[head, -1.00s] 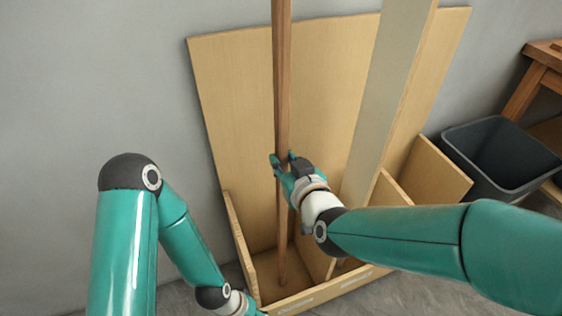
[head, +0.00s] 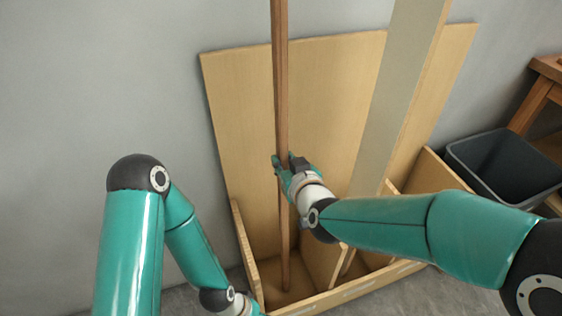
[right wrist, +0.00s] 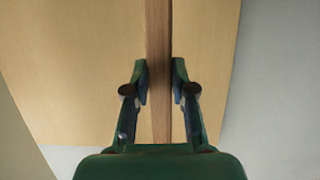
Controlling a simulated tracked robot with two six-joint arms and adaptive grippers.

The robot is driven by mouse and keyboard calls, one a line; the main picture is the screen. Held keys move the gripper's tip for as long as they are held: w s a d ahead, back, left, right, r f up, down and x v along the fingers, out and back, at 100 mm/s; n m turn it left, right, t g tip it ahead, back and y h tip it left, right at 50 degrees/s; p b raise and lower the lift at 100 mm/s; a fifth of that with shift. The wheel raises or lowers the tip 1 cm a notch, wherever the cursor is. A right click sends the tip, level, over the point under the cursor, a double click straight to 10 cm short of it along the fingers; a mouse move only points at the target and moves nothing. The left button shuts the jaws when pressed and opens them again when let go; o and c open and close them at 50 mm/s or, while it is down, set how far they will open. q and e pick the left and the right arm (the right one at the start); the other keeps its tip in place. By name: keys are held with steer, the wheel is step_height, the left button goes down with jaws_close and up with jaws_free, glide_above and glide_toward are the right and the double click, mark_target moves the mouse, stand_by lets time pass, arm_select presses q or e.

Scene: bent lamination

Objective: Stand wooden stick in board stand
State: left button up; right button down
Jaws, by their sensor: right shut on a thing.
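The wooden stick (head: 281,95) is long, brown and near upright in the head view. Its lower end is inside the left compartment of the board stand (head: 243,250), and it seems to meet the compartment floor. Its top runs out of the picture. My right gripper (head: 283,162) is shut on the stick at about mid-height of what shows. In the right wrist view the stick (right wrist: 158,40) passes between the two fingers (right wrist: 160,80). My left arm reaches down at the left, and its gripper is cut off at the bottom edge, so its fingers do not show.
A wide wooden panel (head: 330,100) leans on the wall behind the stick. A pale narrow board (head: 400,80) stands in another compartment to the right. A dark bin (head: 505,165) and a wooden table (head: 540,95) are at the right.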

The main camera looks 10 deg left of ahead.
steer(key=c, duration=0.9)
jaws_free()
steer(key=shift+f, duration=0.1)
steer(key=v, duration=1.2)
steer(key=shift+w+d, duration=0.1)
